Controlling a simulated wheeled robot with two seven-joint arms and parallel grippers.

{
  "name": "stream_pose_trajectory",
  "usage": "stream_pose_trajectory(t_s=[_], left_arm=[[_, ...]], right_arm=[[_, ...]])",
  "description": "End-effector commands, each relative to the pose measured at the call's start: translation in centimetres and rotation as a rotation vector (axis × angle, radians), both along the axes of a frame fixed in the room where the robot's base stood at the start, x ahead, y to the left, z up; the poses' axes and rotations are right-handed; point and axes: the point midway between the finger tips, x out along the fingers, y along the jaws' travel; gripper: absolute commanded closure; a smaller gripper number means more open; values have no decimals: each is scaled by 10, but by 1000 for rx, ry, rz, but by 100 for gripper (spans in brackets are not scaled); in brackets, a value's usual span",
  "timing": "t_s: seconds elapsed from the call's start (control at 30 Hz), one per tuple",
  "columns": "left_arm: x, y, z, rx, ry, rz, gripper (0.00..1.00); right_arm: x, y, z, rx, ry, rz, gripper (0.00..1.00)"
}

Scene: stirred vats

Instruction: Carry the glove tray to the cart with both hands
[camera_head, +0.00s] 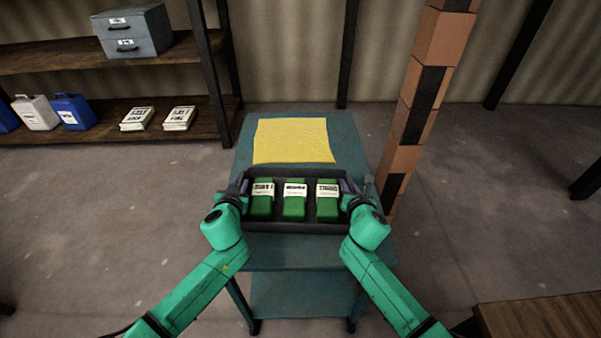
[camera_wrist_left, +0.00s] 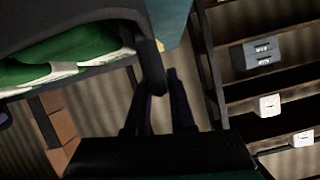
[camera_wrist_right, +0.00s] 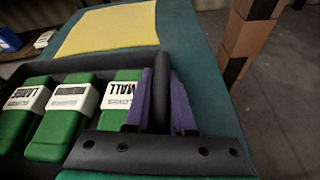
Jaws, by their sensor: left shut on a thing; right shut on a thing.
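The dark glove tray (camera_head: 295,227) holds three green packs with white labels, standing side by side. It is over the front half of the teal cart (camera_head: 262,257); I cannot tell whether it rests on the top or hangs just above it. My left gripper (camera_head: 242,185) is shut on the tray's left end, and my right gripper (camera_head: 350,186) is shut on its right end. In the right wrist view the purple-padded fingers (camera_wrist_right: 165,100) straddle the tray's end bar (camera_wrist_right: 160,88). In the left wrist view the fingers (camera_wrist_left: 160,100) are dark and close to the tray's end.
A yellow cloth (camera_head: 293,140) lies on the back of the cart top. A brick-and-black column (camera_head: 420,95) stands close to the cart's right side. A shelf (camera_head: 90,125) with jugs, drawers and white packs is at the left. A wooden surface (camera_head: 540,318) is at the lower right.

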Motion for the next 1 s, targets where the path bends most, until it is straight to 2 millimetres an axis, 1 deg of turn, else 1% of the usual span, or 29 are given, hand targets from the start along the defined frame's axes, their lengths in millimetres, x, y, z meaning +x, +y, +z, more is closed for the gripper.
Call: stream_pose_trajectory(t_s=[0.03, 0.07, 0.1, 0.4, 0.47, 0.53, 0.67, 0.8, 0.9, 1.0], left_arm=[[0, 1, -6, 1, 0, 3, 74], [0, 1, -3, 1, -1, 3, 63], [0, 1, -2, 1, 1, 2, 48], [0, 0, -2, 0, 0, 1, 48], [-3, 0, -1, 0, 0, 0, 48], [-10, 0, 1, 0, 1, -1, 48], [-35, -1, 11, -2, 2, -2, 48], [-71, -2, 26, -3, 1, -1, 48], [-93, -2, 35, -2, 3, 0, 48], [-107, -2, 41, 0, 1, 0, 48]], right_arm=[[0, -1, -6, 0, 0, -3, 74], [0, -1, -3, 0, 0, -3, 63], [0, -1, -2, 0, 0, -2, 48], [0, 0, -2, 0, 0, -1, 48], [0, 0, -2, 0, 0, -1, 48], [0, 0, -2, 0, 0, 0, 48], [0, 0, -2, 0, 0, 0, 48], [0, 0, -2, 0, 0, 0, 48], [0, 0, -2, 0, 0, 0, 48], [0, 0, -2, 0, 0, 0, 48]])
